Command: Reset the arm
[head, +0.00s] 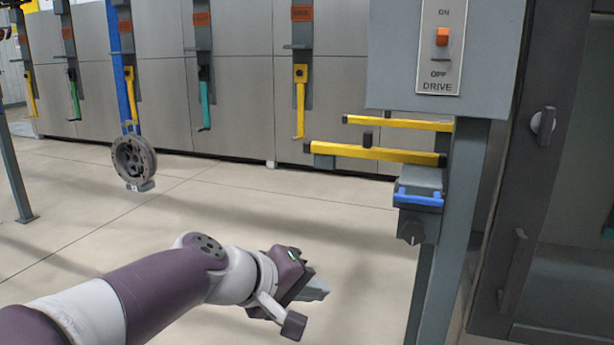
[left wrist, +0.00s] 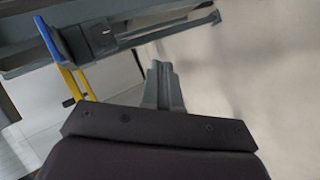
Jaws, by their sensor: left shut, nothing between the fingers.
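My left arm (head: 150,295) reaches in from the lower left of the head view. Its gripper (head: 318,290) is shut and empty, held in the air over the floor, to the left of the grey post. In the left wrist view the closed fingers (left wrist: 163,85) show as one grey block, with nothing held. My right gripper is in neither view.
A grey control box with an orange drive switch (head: 442,37) set toward ON tops a post (head: 455,230). Yellow bars (head: 375,153) and a blue handle (head: 419,199) stick out below it. A grey flanged wheel (head: 134,158) hangs from a hook. Floor around my gripper is clear.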

